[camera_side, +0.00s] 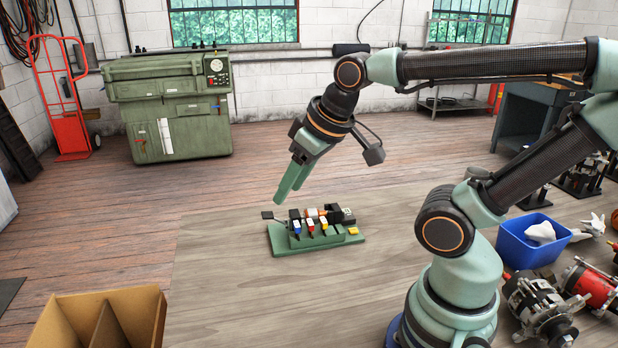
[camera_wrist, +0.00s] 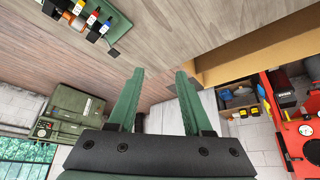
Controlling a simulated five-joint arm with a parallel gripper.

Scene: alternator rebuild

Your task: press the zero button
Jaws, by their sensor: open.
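A small green test fixture (camera_side: 284,248) sits on the wooden bench. It carries blue, red and yellow pieces in a row, black blocks and a yellow piece (camera_side: 353,231) at its right end. I cannot tell which part is the zero button; no marking is legible. The fixture is partly cut off at the top left in the wrist view (camera_wrist: 116,29). My gripper (camera_side: 280,198) has green fingers pointing down and left, above the fixture's left end in the picture and apart from it. In the wrist view my gripper (camera_wrist: 160,74) is open and empty.
The bench top (camera_side: 220,290) around the fixture is mostly clear. An open cardboard box (camera_side: 55,325) stands at the front left. A blue bin (camera_side: 525,252) with white cloth and several alternator parts (camera_side: 540,305) lie at the right.

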